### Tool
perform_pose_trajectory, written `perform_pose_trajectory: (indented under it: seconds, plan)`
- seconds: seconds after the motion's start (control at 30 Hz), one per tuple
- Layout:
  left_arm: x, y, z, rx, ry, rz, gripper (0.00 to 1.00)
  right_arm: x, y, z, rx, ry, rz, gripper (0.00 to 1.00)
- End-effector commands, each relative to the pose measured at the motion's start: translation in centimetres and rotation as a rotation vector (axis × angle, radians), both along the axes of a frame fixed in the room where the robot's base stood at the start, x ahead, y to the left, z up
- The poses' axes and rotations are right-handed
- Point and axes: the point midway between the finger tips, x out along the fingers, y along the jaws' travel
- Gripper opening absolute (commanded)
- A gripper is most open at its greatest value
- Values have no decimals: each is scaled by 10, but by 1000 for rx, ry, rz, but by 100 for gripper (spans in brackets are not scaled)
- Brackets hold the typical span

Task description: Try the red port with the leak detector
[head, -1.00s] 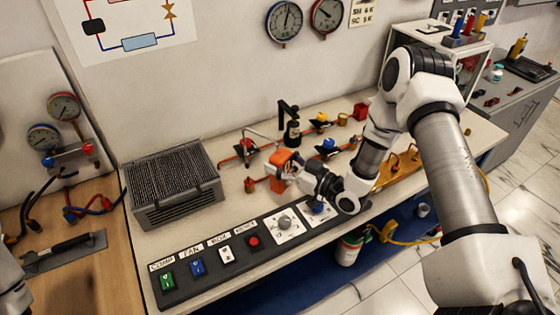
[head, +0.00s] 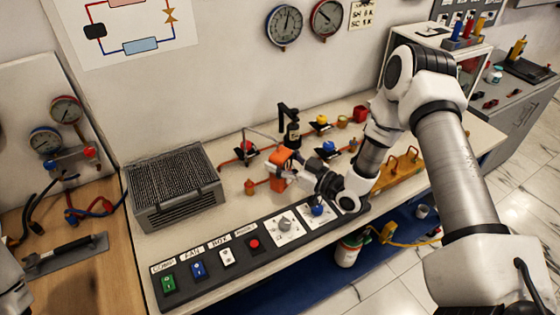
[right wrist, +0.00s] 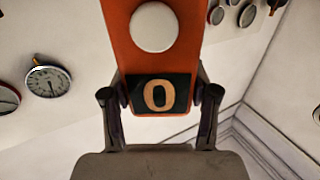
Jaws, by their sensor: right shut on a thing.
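The leak detector is an orange handheld body (head: 283,161) in my right gripper (head: 296,172), held above the bench near its middle. In the right wrist view, the detector (right wrist: 165,60) shows a white round button and a dark display reading 0. The fingers of my right gripper (right wrist: 158,103) press on both its sides. A fitting with a red cap, apparently the red port (head: 246,147), stands on copper pipe behind and left of the detector. The detector's tip is too small to make out, and I cannot tell whether it touches anything. My left gripper is not in view.
A blue-capped valve (head: 328,147) and a yellow-capped valve (head: 322,119) stand to the right. A black fitting (head: 291,128) rises behind the detector. A finned grey unit (head: 173,183) is at left. A switch panel (head: 215,266) runs along the front edge.

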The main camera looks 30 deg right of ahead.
Motion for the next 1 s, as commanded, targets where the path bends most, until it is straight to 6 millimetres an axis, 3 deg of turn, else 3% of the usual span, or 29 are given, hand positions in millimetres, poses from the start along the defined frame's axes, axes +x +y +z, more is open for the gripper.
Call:
perform_pose_trajectory:
  seconds: [0.03, 0.6, 1.0]
  plan:
    - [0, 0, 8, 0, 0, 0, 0, 0, 0, 10, 0, -2, 0, 8]
    - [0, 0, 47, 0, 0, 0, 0, 0, 0, 63, 1, -2, 0, 8]
    - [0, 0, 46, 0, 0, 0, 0, 0, 0, 64, 0, -1, 0, 8]
